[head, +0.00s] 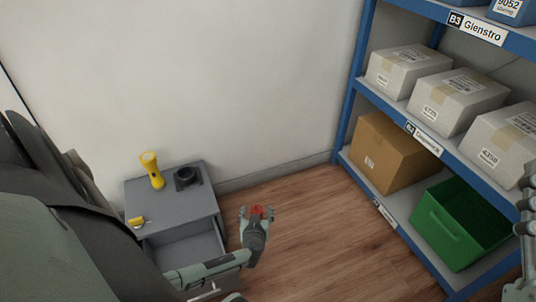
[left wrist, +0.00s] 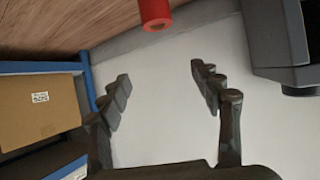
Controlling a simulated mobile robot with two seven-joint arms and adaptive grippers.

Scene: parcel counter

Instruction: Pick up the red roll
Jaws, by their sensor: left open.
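The red roll (head: 257,210) shows as a small red patch at my left gripper (head: 257,214) in the head view, partly hidden by it. In the left wrist view the red roll (left wrist: 154,12) is a red cylinder cut off by the top edge, its round end toward the picture's middle. My left gripper (left wrist: 160,78) is open there, with its fingers spread and nothing between them. The roll lies beyond the fingertips in that picture. What the roll rests on is not clear. Part of my right arm shows at the right edge of the head view; its jaws cannot be made out.
A grey cabinet (head: 165,214) with an open drawer (head: 190,250) stands left of the gripper. A yellow flashlight (head: 151,171), a dark object (head: 187,177) and a small yellow item (head: 136,222) are on top. A blue shelf holds boxes and a green crate (head: 440,222). Wood floor lies between.

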